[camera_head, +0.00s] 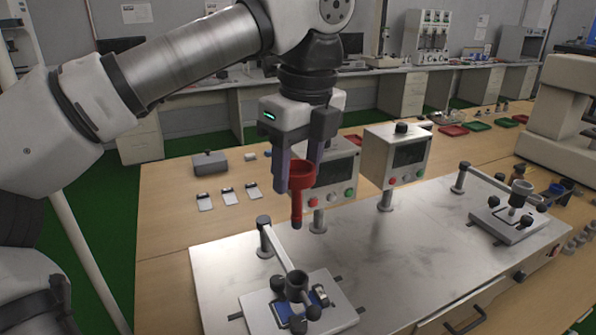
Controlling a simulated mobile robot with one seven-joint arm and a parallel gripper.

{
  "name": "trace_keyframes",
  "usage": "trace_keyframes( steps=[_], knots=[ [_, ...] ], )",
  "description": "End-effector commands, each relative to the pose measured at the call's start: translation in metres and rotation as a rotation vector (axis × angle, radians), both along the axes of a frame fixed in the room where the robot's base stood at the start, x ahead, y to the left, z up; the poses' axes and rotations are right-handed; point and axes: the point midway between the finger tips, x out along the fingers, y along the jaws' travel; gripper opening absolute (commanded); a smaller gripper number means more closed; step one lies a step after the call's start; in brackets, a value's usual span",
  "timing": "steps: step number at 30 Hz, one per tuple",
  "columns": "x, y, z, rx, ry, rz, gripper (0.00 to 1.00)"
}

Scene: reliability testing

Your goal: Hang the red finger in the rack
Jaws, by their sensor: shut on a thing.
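The red finger (298,203) has a wide cup-like top and a narrow stem pointing down. My gripper (298,174) is shut on its wide top and holds it upright in the air, left of the middle of the picture. The stem's tip appears above the metal test bench (385,250), in front of a control box. I cannot clearly make out the rack. Several small dark and grey cylindrical parts (577,241) stand at the right edge, partly cut off by the picture.
Two control boxes with screens, one left (335,172) and one right (381,158), stand on posts behind the bench. A clamp fixture (262,312) is in front, another (497,226) at the right. Small cards (228,195) and a grey box (209,163) lie on the wooden table.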

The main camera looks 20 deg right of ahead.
Motion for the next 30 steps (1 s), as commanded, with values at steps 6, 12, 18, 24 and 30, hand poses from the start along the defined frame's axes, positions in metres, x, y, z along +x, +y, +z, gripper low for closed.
trace_keyframes(
  steps=[6, 12, 18, 24, 30],
  knots=[
    [0.000, 0.000, -0.001, 0.000, 0.000, 0.000, 0.24],
    [0.000, 0.000, -0.012, 0.000, 0.000, 0.001, 0.24],
    [0.000, 0.000, -0.024, 0.000, 0.000, 0.001, 0.24],
    [0.000, 0.000, -0.036, 0.000, 0.000, 0.001, 0.24],
    [0.000, 0.000, -0.048, 0.000, 0.000, 0.001, 0.24]
  ],
)
